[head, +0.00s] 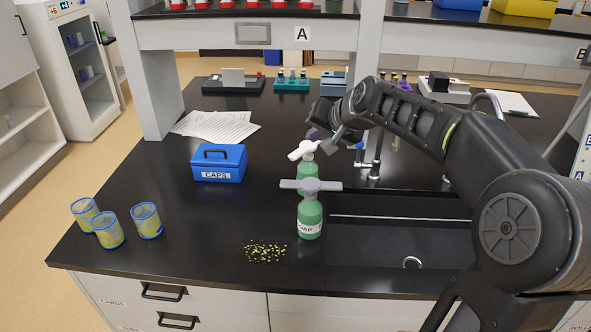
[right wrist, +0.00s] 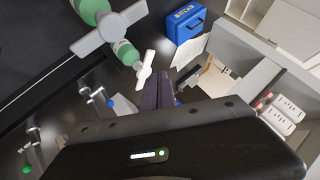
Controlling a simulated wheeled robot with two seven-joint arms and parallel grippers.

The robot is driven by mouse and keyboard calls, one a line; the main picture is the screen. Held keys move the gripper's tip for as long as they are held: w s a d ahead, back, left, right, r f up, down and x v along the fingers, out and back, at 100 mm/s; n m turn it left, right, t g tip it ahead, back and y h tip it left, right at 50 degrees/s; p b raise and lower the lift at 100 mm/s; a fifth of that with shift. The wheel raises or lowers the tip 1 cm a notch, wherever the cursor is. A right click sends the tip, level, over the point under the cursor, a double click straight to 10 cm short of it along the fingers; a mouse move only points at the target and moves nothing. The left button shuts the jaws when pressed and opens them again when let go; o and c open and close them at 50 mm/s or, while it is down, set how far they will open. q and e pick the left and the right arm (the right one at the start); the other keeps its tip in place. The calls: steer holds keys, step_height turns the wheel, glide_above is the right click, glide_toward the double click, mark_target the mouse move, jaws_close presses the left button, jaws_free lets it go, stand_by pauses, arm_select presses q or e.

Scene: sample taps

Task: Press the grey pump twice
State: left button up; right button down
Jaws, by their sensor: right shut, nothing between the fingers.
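The grey pump (head: 311,185) is a wide grey T-shaped head on a green bottle (head: 310,222) with a partly visible label, standing upright by the sink's left edge. It also shows at the upper left of the right wrist view (right wrist: 108,28). Just behind it stands another green bottle (head: 307,172) with a white pump head (head: 303,150). My right gripper (head: 316,134) is beyond the white pump in the head view, apart from the grey pump. Its purple fingers (right wrist: 158,93) are shut and empty, close to the white pump in the wrist view. My left gripper is not in view.
A blue CAPS box (head: 219,163) stands left of the bottles. Several blue-rimmed cups (head: 108,230) stand at the front left. Yellow-green bits (head: 265,251) lie before the bottles. The sink (head: 390,245) is at right, with taps (head: 372,165) behind. Papers (head: 216,126) lie farther back.

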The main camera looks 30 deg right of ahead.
steer(key=b, duration=0.7)
glide_toward(309, 181)
steer(key=w, duration=0.1)
steer(key=w+f, duration=0.1)
steer(key=w, duration=0.1)
steer(key=w+f, duration=0.1)
steer(key=w, duration=0.1)
steer(key=shift+w+d+f, duration=0.2)
steer(key=shift+w+d, duration=0.05)
steer(key=shift+f, duration=0.1)
stand_by(1.6)
steer(key=shift+f+b, duration=0.3)
steer(key=shift+b, duration=0.15)
steer(key=shift+f+b, duration=0.8)
steer(key=shift+f, duration=0.15)
stand_by(0.7)
steer(key=shift+r, duration=0.15)
steer(key=shift+r+p, duration=1)
steer(key=shift+r, duration=0.2)
